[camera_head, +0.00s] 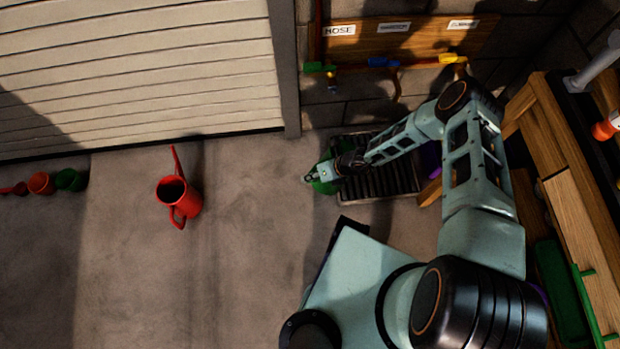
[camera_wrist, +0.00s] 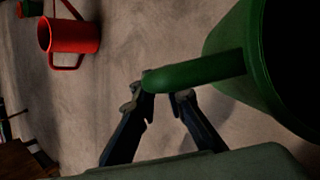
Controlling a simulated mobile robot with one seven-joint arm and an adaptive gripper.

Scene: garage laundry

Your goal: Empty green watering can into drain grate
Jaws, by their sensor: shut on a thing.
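My gripper (camera_head: 316,177) is shut on the green watering can (camera_head: 324,186) at the left edge of the dark slatted drain grate (camera_head: 408,177). In the wrist view, the two fingertips of my gripper (camera_wrist: 160,92) close around the can's green handle (camera_wrist: 200,72), and the can's body (camera_wrist: 238,45) fills the upper right. In the head view my arm and gripper hide much of the can and part of the grate. I cannot tell how far the can is tilted, and no water is visible.
A red watering can (camera_head: 183,199) stands on the open floor to the left. Small red and green pots (camera_head: 68,180) are at the far left. A wooden hose board (camera_head: 370,45) with coloured taps is behind the grate. A wooden bench (camera_head: 570,200) is at the right.

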